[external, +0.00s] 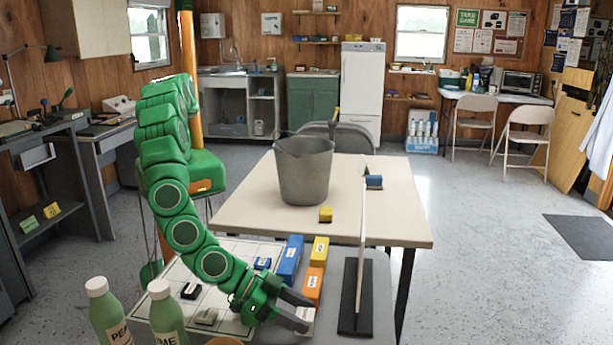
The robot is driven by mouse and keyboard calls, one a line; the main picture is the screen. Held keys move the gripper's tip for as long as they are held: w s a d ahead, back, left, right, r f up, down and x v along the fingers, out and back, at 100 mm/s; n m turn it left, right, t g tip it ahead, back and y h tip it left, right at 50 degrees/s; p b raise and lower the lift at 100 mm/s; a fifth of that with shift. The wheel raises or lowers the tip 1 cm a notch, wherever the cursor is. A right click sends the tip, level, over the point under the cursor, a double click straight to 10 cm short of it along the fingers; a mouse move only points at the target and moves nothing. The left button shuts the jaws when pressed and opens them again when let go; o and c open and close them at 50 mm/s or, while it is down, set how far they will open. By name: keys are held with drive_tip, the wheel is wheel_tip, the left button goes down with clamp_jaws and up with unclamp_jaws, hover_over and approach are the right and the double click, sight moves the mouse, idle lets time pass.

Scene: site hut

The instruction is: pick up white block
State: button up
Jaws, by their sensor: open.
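My gripper (306,313) is at the front of the near table, pointing right and down, with its two grey fingers apart. A white block (305,315) shows partly between and below the fingers, in line with the coloured blocks behind it. The fingers and wrist hide much of it, and I cannot tell whether they touch it.
Close behind the gripper stand an orange block (314,284), a blue block (290,259) and a yellow block (320,250). A thin upright panel on a black base (356,300) is at right. Green bottles (166,316) stand at left. A bucket (304,172) is farther back.

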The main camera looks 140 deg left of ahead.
drive_tip(key=shift+c, duration=0.4)
drive_tip(key=c, duration=0.7)
drive_tip(key=shift+r, duration=0.1)
